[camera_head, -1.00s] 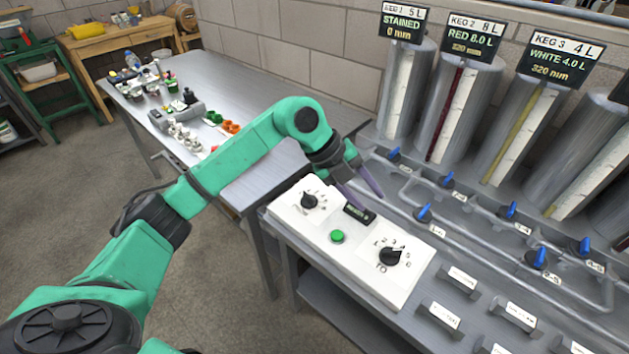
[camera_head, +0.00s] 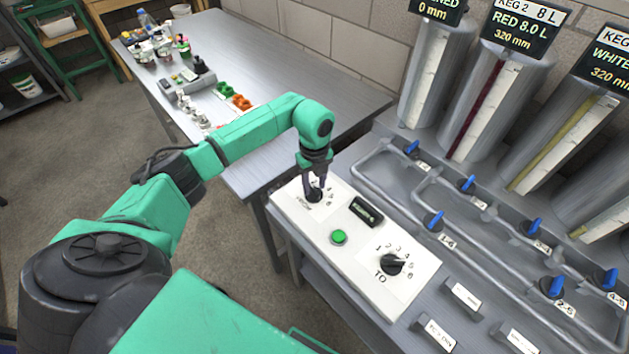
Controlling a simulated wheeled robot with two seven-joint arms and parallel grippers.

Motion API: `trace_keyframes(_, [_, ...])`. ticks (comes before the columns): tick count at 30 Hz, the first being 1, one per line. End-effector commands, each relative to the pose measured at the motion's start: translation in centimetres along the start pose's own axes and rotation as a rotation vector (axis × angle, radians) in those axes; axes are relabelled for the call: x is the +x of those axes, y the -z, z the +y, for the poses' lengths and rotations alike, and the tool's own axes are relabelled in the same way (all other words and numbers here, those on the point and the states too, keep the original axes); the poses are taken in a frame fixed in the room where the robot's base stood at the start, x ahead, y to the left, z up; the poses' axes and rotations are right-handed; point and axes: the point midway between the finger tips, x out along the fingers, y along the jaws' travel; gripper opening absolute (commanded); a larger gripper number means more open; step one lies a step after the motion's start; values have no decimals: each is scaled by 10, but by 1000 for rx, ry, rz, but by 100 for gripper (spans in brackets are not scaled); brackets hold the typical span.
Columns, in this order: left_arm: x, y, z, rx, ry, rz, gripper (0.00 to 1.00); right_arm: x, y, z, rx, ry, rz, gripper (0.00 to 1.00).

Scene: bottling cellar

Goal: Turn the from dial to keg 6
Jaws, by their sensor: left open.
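The white control panel (camera_head: 357,268) lies on the bench at the centre. Its from dial (camera_head: 314,195) is a black knob on a numbered scale at the panel's upper left. My left gripper (camera_head: 315,190) points down over this dial with its open fingers on either side of the knob. The fingers partly hide the knob and its pointer, so I cannot read its setting or tell whether they touch it. The to dial (camera_head: 391,264) is a black knob at the panel's lower right. My right gripper is not in view.
A green button (camera_head: 338,237) and a small dark display (camera_head: 366,211) sit between the dials. Blue-handled valves (camera_head: 433,221) on grey pipes and tall kegs (camera_head: 492,100) stand to the right. A metal table (camera_head: 262,75) with small items is behind on the left.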

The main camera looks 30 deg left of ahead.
Motion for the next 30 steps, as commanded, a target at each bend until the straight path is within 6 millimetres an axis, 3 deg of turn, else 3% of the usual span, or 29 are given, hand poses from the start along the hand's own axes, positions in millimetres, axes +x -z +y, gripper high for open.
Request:
trace_keyframes(3, [6, 0, 0, 0, 0, -1, 45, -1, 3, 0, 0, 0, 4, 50])
trace_keyframes(8, [6, 0, 0, 0, 0, -1, 45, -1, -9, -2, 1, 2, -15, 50])
trace_keyframes(9, [6, 0, 0, 0, 0, -1, 41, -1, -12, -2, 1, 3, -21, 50])
trace_keyframes(12, [6, 0, 0, 0, 0, 0, 3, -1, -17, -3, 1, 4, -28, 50])
trace_keyframes(13, [6, 0, 0, 0, 0, 0, 0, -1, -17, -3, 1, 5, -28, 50])
trace_keyframes(30, [7, 0, 0, 103, 3, 0, 0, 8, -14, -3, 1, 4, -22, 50])
